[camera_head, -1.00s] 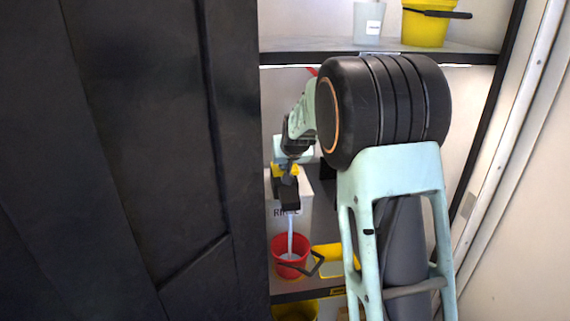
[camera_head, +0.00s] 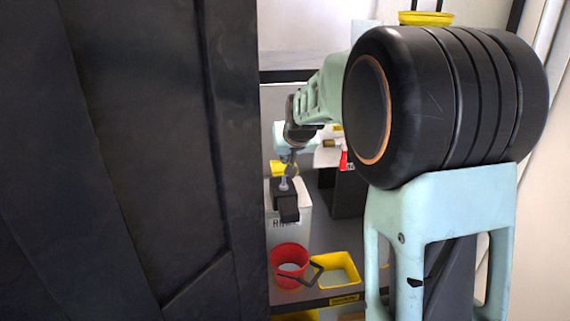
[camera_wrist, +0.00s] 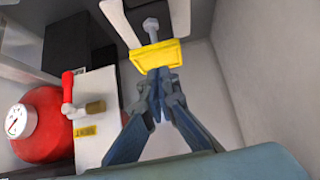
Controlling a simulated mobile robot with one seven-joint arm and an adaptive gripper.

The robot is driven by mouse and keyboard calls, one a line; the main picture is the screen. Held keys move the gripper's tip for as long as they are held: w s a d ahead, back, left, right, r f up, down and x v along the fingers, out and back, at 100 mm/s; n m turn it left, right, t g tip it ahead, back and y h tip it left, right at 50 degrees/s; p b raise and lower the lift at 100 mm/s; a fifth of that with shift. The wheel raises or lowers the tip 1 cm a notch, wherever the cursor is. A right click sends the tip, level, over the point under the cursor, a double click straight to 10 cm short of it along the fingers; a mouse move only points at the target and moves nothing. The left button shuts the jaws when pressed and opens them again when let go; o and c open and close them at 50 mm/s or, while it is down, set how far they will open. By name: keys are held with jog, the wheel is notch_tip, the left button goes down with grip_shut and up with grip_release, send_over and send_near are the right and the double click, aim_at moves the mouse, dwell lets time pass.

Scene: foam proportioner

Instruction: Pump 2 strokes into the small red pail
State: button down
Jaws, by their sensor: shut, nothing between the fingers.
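The small red pail (camera_head: 290,252) stands upright on the lower shelf with pale liquid inside. Above it is the pump's black spout (camera_head: 288,207), in front of a white lettered container (camera_head: 303,225). No stream shows from the spout. The yellow pump top (camera_head: 278,168) is partly hidden in the head view; in the wrist view it is a yellow plate (camera_wrist: 155,53) with a grey bolt-like stem. My gripper (camera_wrist: 158,82) is shut and empty, its fingertips close to the plate's near edge; I cannot tell if they touch. In the head view my wrist hides the fingers.
A yellow square tub (camera_head: 338,270) stands right of the pail. A red round tank with a gauge (camera_wrist: 40,122) and a white box with a red lever (camera_wrist: 68,90) lie left in the wrist view. A dark panel (camera_head: 130,160) fills the head view's left.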

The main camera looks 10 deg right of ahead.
jog(key=v, duration=0.3)
dwell(0.4)
